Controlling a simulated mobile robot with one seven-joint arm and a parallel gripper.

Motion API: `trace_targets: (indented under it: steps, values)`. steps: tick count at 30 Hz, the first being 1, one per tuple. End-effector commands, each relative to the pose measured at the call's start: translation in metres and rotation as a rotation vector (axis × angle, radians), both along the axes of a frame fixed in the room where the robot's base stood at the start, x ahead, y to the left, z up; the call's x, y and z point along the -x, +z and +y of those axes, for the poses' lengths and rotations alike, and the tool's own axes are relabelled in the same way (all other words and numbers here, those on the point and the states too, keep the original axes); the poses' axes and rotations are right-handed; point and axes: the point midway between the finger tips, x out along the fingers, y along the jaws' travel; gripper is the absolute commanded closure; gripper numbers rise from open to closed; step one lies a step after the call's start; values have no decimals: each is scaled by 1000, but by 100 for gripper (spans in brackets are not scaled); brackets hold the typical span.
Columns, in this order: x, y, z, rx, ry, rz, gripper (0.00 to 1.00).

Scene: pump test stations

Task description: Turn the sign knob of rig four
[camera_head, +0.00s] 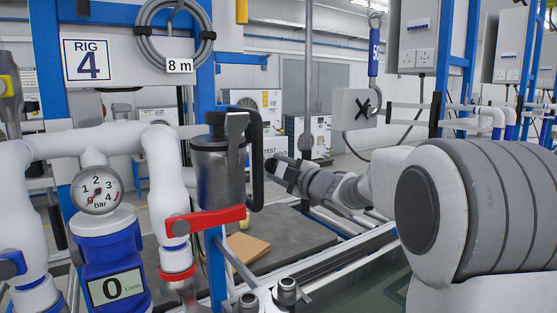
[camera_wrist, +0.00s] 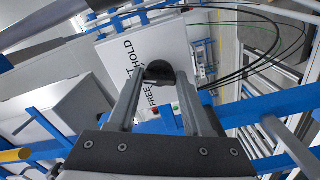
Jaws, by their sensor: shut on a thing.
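A dark round knob (camera_wrist: 158,72) sits on a white panel (camera_wrist: 113,58) lettered FREE and HOLD, with a middle word partly covered. In the wrist view, my gripper (camera_wrist: 160,78) has its two fingers on either side of the knob and is shut on it. In the head view, my gripper (camera_head: 272,166) reaches in from the right behind the metal jug's handle; the knob cannot be made out there. The RIG 4 sign (camera_head: 87,60) hangs on the blue frame at the upper left.
A metal jug (camera_head: 218,175) and a red valve lever (camera_head: 205,221) stand in front at the left. A gauge (camera_head: 97,190) and white pipes (camera_head: 95,142) are further left. A coiled grey hose (camera_head: 207,35) hangs above. A brown block (camera_head: 247,246) lies on the dark bench top (camera_head: 290,235).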

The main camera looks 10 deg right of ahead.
Motion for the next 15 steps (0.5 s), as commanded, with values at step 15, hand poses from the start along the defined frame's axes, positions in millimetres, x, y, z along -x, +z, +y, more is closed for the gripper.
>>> trace_targets:
  steps: [15]
  values:
    - [0, 1, 1, -323, 1, 133, 100]
